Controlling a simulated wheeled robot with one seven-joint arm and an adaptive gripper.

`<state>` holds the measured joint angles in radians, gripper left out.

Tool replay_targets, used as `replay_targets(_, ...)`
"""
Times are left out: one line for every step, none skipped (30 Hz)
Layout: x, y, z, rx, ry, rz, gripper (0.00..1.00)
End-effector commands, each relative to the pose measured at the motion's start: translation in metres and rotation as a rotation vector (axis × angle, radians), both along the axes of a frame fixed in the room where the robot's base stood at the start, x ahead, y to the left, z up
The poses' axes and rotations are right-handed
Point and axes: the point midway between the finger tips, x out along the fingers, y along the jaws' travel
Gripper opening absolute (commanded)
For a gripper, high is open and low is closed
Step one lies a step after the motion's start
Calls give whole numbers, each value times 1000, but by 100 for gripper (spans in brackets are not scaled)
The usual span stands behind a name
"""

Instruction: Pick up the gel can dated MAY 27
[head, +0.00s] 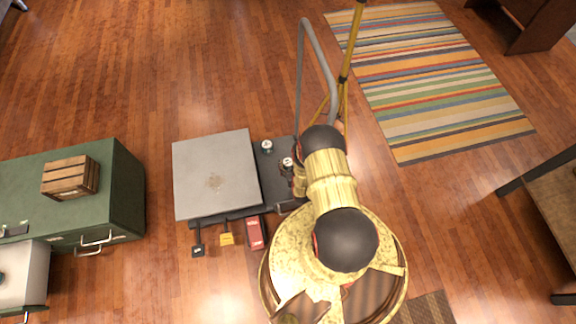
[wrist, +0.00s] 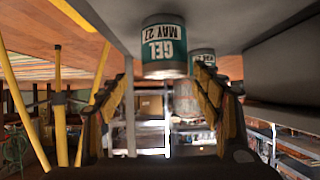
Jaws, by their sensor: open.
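The wrist view is upside down, so the can stands upright on a grey surface. My gripper (wrist: 163,72) is open, with one finger on each side of the can's line in the picture. I cannot tell whether the tips reach past its near side. A second can (wrist: 203,58) with a green label stands farther behind, partly hidden by the right finger. In the head view two small cans stand on the cart, one near my gripper (head: 287,163) and one farther (head: 267,146).
The cart (head: 275,187) carries a large grey plate (head: 215,175) left of the cans. A grey bent rail (head: 301,80) and a yellow stand (head: 345,70) rise beside it. A green cabinet (head: 125,190) with a wooden crate (head: 70,178) stands left.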

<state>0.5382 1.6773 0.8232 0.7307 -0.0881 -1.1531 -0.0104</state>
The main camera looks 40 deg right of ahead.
Motion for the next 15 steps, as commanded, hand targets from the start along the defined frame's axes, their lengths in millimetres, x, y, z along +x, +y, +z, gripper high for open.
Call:
replay_targets(-5, 1, -3, -1, -5, -3, 66)
replay_targets(-7, 2, -5, -2, -6, -4, 66)
replay_targets(-9, 3, -7, -2, -8, -4, 66)
replay_targets(-9, 3, -8, -3, -9, -4, 66)
replay_targets(-7, 2, -9, -3, -10, -4, 66)
replay_targets(-5, 1, -12, -4, -10, -5, 66)
replay_targets(-2, 0, -13, -4, -10, -5, 66)
replay_targets(0, -1, -15, -4, -9, -5, 66)
replay_targets(4, -3, -18, -4, -9, -5, 66)
replay_targets(6, -4, -19, -4, -9, -5, 66)
replay_targets(8, -5, -20, -4, -9, -5, 66)
replay_targets(10, -5, -21, -3, -8, -5, 66)
replay_targets(12, -5, -22, -2, -8, -4, 66)
replay_targets(13, -6, -23, -2, -8, -4, 66)
replay_targets(16, -6, -24, -2, -8, -4, 66)
